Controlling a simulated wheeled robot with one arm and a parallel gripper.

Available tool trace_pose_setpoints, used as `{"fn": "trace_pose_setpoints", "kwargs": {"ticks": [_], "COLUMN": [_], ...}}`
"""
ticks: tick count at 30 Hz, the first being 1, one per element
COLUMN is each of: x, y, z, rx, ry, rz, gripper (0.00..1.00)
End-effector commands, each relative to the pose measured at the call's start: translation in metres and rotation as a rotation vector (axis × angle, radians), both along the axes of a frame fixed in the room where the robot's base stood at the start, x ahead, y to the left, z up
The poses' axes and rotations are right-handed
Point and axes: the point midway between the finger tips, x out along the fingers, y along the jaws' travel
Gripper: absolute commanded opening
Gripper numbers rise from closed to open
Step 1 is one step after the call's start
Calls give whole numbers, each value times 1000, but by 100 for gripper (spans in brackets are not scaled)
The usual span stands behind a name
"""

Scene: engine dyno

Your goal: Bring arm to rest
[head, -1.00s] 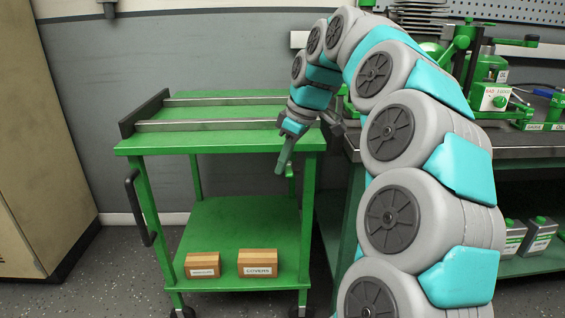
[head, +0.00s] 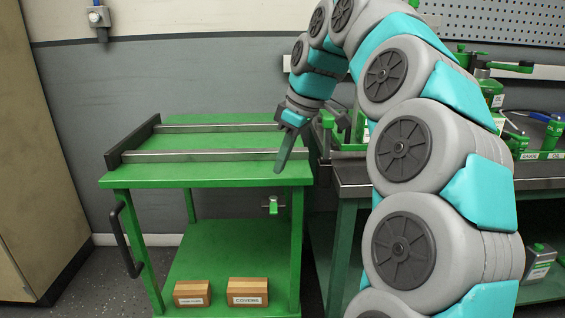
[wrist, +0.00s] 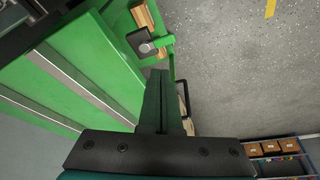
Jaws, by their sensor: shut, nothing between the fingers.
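My gripper (head: 284,160) is shut and empty in the head view, its fingers pointing down by the right front corner of the green cart (head: 220,172). My grey and teal arm arches from the lower right up and over to it. I cannot tell whether the fingertips touch the cart.
Two small labelled boxes (head: 248,291) sit on the cart's lower shelf. A workbench (head: 352,178) with green equipment stands right, partly behind my arm. A beige cabinet (head: 30,160) is at left. Open floor (wrist: 245,80) shows in the wrist view.

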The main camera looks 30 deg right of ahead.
Motion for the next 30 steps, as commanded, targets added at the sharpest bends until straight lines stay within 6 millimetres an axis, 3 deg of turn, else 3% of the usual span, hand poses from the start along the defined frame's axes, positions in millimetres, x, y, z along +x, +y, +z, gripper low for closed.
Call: {"fn": "trace_pose_setpoints", "kwargs": {"ticks": [10, 14, 17, 24, 30], "x": [-1, -12, -29, -92, -155], "y": [2, 18, 41, 94, 118], "z": [-1, -10, -24, -75, -126], "rx": [0, -2, -8, -37, -76], "ry": [4, 32, 71, 195, 293], "rz": [-1, -9, -32, -137, -269], "gripper": [0, 0, 0, 0, 0]}}
